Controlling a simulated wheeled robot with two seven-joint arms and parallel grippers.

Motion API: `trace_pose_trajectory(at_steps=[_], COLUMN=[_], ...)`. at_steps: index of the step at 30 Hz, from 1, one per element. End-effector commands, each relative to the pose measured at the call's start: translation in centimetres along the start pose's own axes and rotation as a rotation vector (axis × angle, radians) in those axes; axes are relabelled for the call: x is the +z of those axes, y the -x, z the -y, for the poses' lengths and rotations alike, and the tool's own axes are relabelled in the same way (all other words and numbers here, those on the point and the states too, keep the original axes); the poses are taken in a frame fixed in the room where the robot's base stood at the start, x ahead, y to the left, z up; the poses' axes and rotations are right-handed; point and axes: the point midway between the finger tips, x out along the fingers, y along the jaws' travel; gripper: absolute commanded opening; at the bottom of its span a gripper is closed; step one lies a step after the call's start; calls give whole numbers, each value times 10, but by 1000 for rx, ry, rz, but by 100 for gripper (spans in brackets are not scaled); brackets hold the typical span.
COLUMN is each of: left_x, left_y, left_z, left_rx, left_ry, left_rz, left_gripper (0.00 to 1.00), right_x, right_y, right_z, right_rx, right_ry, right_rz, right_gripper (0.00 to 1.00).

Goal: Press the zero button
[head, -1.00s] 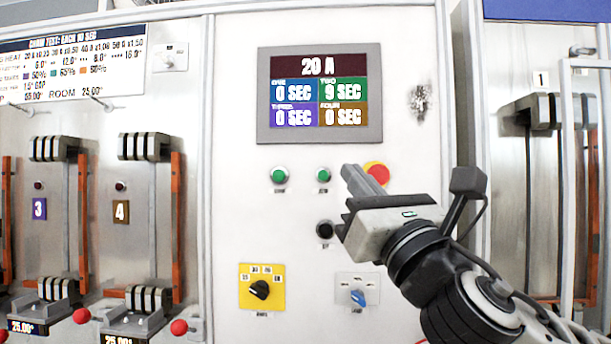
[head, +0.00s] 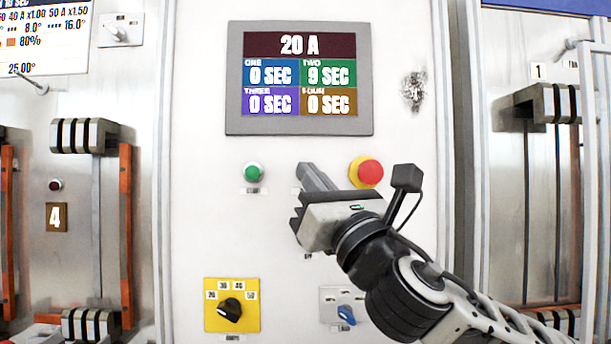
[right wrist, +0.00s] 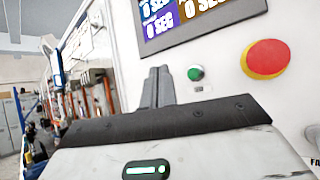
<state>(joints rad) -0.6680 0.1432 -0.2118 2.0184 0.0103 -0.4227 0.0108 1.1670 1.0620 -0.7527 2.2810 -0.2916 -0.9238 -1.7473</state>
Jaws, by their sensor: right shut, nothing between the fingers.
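A white panel (head: 200,120) carries a row of buttons under a display (head: 300,125). One green button (head: 253,173) shows at the left in the head view. A second green button, seen earlier to its right, is now hidden behind my right gripper (head: 308,172). The button labels are too blurred to read for sure. My right gripper is shut and empty, its fingertips in front of the panel; I cannot tell whether they touch it. In the right wrist view the shut fingers (right wrist: 158,86) stand just left of a green button (right wrist: 196,73). My left gripper is not in view.
A red stop button (head: 370,173) on a yellow ring sits just right of the fingertips. A yellow selector plate (head: 212,318) and a blue knob (head: 346,315) are below. Breaker bays with orange bars (head: 126,230) stand on both sides.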

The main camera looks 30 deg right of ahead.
Motion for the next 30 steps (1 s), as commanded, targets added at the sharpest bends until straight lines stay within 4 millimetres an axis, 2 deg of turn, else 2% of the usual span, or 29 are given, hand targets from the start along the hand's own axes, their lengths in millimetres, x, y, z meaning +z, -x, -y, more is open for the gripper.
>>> trace_pose_trajectory(at_steps=[6, 12, 30], left_x=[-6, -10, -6], left_y=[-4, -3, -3], left_z=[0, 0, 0], left_rx=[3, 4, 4], left_ry=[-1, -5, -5], left_rz=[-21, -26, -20], left_gripper=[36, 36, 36], right_x=[-18, -28, -33], right_y=[-22, -38, -44], right_z=[17, 28, 32], right_rx=[-3, -2, 0], right_ry=[0, -1, 0], right_rz=[-1, -1, 0], right_gripper=[0, 0, 0])
